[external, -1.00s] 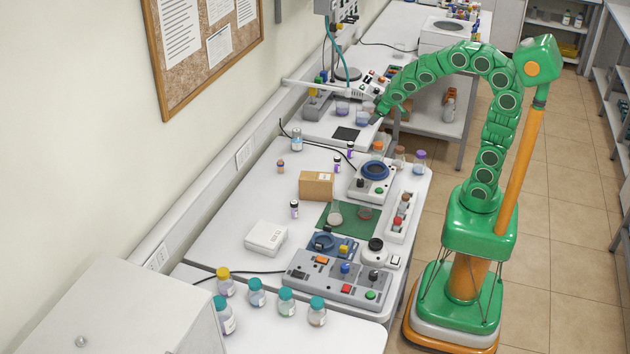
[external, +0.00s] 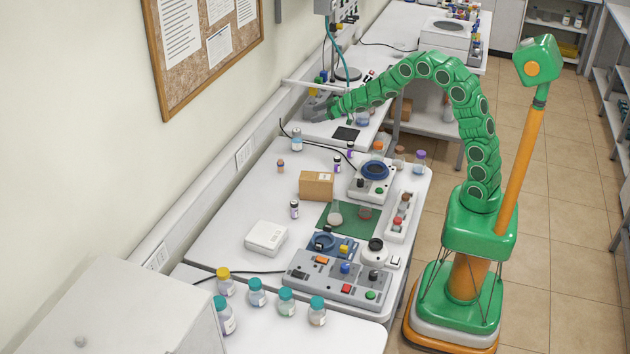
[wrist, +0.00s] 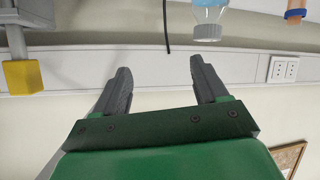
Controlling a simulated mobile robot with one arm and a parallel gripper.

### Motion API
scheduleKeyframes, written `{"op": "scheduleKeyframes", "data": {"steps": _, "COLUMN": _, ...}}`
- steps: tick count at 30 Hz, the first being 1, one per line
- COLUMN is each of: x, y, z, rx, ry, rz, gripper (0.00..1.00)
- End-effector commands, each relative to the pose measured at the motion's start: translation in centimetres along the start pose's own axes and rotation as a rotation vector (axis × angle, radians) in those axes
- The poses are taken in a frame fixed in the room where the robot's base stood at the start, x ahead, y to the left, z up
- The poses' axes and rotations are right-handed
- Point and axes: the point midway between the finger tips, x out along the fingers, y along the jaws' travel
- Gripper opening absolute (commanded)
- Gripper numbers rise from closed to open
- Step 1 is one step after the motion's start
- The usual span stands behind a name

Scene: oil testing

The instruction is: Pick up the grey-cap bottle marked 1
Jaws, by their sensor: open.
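A bottle with a grey cap and a pale blue body (external: 296,139) stands upright near the wall at the back left of the middle table. Any number on it is too small to read. In the wrist view, which appears upside down, a grey-capped bottle with blue contents (wrist: 207,30) shows at the top edge, only partly in frame. My gripper (external: 330,108) is over the far table by the wall, farther back than the bottle and to its right. In the wrist view my gripper (wrist: 158,75) is open and empty, its fingers apart from the bottle.
A small vial (external: 281,165), a cardboard box (external: 316,185) and a hotplate (external: 372,182) stand on the middle table. A black cable runs nearby.

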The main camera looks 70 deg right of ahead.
Motion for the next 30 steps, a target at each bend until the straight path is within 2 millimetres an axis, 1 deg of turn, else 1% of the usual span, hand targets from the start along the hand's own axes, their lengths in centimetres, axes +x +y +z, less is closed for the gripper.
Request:
{"op": "scheduleKeyframes", "data": {"steps": 1, "x": 0.9, "y": -0.2, "z": 0.3, "rx": 0.001, "ry": 0.026, "rz": -0.031, "gripper": 0.73}}
{"op": "scheduleKeyframes", "data": {"steps": 3, "x": 2.0, "y": -0.8, "z": 0.7, "rx": 0.005, "ry": 0.065, "rz": -0.078, "gripper": 0.73}}
{"op": "scheduleKeyframes", "data": {"steps": 6, "x": 3.2, "y": -1.7, "z": 0.9, "rx": 0.013, "ry": 0.125, "rz": -0.149, "gripper": 0.73}}
{"op": "scheduleKeyframes", "data": {"steps": 9, "x": 4.1, "y": -2.7, "z": 1.7, "rx": 0.027, "ry": 0.173, "rz": -0.221, "gripper": 0.73}}
{"op": "scheduleKeyframes", "data": {"steps": 13, "x": 4.7, "y": -3.9, "z": 2.2, "rx": 0.043, "ry": 0.227, "rz": -0.297, "gripper": 0.73}}
{"op": "scheduleKeyframes", "data": {"steps": 18, "x": 5.0, "y": -4.7, "z": 2.7, "rx": 0.059, "ry": 0.263, "rz": -0.354, "gripper": 0.73}}
{"op": "scheduleKeyframes", "data": {"steps": 23, "x": 5.5, "y": -5.2, "z": 2.5, "rx": 0.06, "ry": 0.273, "rz": -0.368, "gripper": 0.73}}
{"op": "scheduleKeyframes", "data": {"steps": 30, "x": 7.3, "y": -5.9, "z": 1.9, "rx": 0.059, "ry": 0.271, "rz": -0.365, "gripper": 0.73}}
